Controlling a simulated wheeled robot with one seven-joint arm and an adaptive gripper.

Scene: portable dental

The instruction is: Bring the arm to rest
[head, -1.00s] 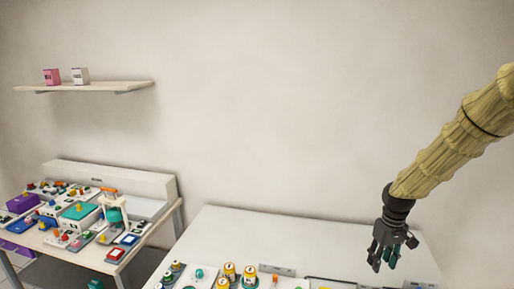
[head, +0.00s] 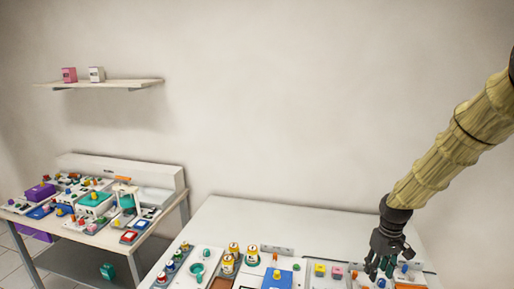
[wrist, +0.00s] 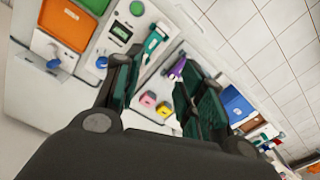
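My gripper (head: 382,262) hangs at the end of my sleeved arm on the right of the head view, pointing down over the right part of the near white table (head: 262,216). In the wrist view my gripper (wrist: 160,92) shows two dark green finger pads spread apart with a gap between them. Nothing is held between them. Through the gap I see the table top with a pink block (wrist: 148,99) and a yellow block (wrist: 163,109). The fingertips appear above the table items; the exact height I cannot tell.
A second table (head: 152,240) at the left is crowded with devices. A wall shelf (head: 100,84) holds two small boxes. The wall area above the near table is free.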

